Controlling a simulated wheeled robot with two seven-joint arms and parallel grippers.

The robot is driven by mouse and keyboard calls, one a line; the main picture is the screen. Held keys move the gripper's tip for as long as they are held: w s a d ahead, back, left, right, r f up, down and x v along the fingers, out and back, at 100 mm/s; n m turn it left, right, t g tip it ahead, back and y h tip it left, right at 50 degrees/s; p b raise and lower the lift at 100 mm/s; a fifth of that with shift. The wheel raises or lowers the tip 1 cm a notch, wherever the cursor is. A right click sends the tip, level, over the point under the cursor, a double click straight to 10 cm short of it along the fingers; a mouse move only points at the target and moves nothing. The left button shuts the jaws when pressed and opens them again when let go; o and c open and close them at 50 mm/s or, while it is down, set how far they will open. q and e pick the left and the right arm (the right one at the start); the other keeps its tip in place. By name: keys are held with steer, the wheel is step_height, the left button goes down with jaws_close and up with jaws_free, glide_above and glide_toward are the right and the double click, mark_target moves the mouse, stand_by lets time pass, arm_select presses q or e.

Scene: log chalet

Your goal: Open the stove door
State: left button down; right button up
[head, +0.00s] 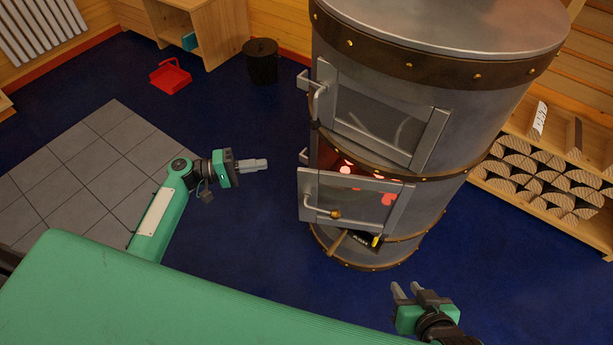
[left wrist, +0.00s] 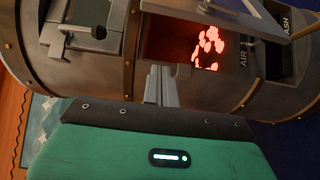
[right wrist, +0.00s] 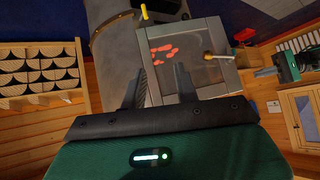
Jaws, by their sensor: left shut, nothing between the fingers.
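The grey metal stove (head: 440,120) stands right of centre in the head view. Its upper glass door (head: 385,115) looks shut. Its lower glass door (head: 380,200) stands ajar, swung out from the body, with glowing embers (left wrist: 207,45) behind it. The door's handle (head: 335,213) has a brass-coloured knob and also shows in the right wrist view (right wrist: 222,57). My left gripper (head: 262,163) is shut and empty, left of the lower door and apart from it in the head view.
A firewood rack (head: 540,185) stands right of the stove. A black bucket (head: 262,62), a red dustpan (head: 170,76) and a wooden shelf (head: 215,30) are at the back left. Grey floor tiles (head: 90,165) lie at the left. The blue floor beside the stove is clear.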

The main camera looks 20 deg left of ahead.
arm_select(q)
steer(key=x, duration=1)
steer(key=shift+s+d+p, duration=0.2)
steer(key=shift+s+p, duration=0.25)
steer(key=shift+s, duration=1.5)
steer(key=shift+r, duration=0.1)
steer(key=shift+s+d, duration=0.1)
